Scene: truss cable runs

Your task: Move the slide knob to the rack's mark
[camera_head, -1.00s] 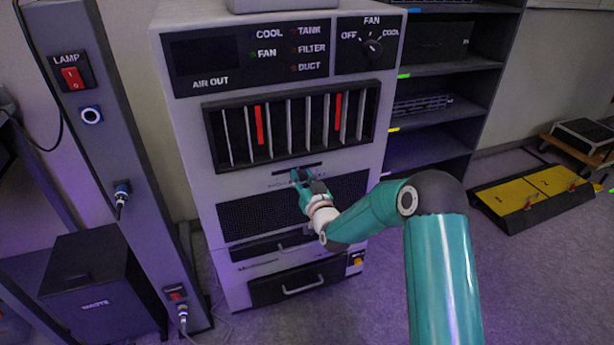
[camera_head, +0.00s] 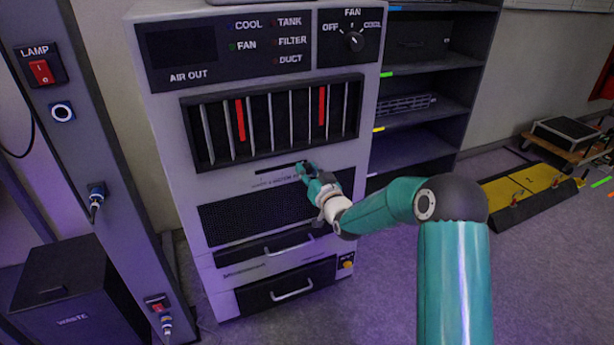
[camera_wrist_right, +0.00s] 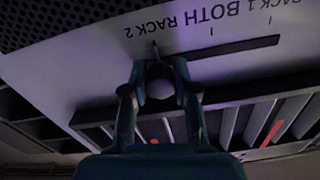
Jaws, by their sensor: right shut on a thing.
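The slide slot (camera_head: 276,169) is a thin dark slit in the pale cabinet front, below the vent grille. My right gripper (camera_head: 306,166) is at the slot's right end. In the right wrist view, where the lettering is upside down, the gripper (camera_wrist_right: 160,82) is shut on the rounded pale slide knob (camera_wrist_right: 160,88). The fingers hide part of the knob. The RACK 2 mark (camera_wrist_right: 155,48), a short tick, lines up closely with the knob. The BOTH and RACK 1 ticks lie farther right along the slot (camera_wrist_right: 240,46). My left gripper is out of view.
The vent grille (camera_head: 272,122) above the slot has pale vanes and two red ones. A fan dial (camera_head: 354,41) sits at the upper right of the panel. A perforated panel (camera_head: 235,218) and drawer handles lie below. A shelf (camera_head: 425,90) stands to the right.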

